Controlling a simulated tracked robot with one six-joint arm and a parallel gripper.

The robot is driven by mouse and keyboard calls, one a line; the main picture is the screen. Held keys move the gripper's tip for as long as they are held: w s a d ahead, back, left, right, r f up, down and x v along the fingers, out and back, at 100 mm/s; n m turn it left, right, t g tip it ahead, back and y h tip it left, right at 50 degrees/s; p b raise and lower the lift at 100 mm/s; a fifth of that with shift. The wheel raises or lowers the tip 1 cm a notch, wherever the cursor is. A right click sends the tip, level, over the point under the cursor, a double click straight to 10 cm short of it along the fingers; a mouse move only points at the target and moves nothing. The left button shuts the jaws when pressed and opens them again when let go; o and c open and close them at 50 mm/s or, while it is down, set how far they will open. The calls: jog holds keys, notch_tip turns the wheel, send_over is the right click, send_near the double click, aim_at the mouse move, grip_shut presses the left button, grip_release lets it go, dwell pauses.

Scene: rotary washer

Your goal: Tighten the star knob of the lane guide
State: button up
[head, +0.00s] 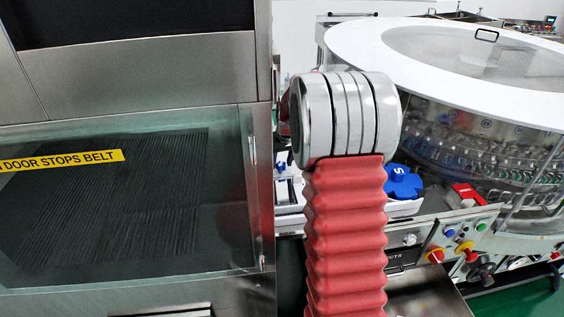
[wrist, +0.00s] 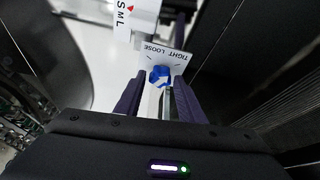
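The star knob (wrist: 160,75) is small and blue, with a paler patch on its face. It shows in the wrist view in front of a white plate (wrist: 168,56) marked TIGHT and LOOSE. My gripper (wrist: 163,82) has two dark purple fingers, set apart, one on each side of the knob in the picture. I see a gap at the right finger; I cannot tell whether the left finger touches the knob or how deep it sits between the tips. In the head view my red-sleeved arm blocks the middle, and neither the gripper nor this knob can be made out.
A white strip marked S M L (wrist: 124,20) stands beyond the knob. In the head view, a blue part marked S (head: 402,183) lies right of my arm, near a control panel (head: 450,240). A steel cabinet (head: 130,75) fills the left; a round-topped machine (head: 365,45) stands right.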

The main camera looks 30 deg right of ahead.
jog(key=shift+o, duration=1.1)
jog(key=v, duration=1.3)
jog(key=shift+r, duration=0.3)
jog(key=shift+s+a, duration=0.15)
jog(key=shift+s, duration=0.05)
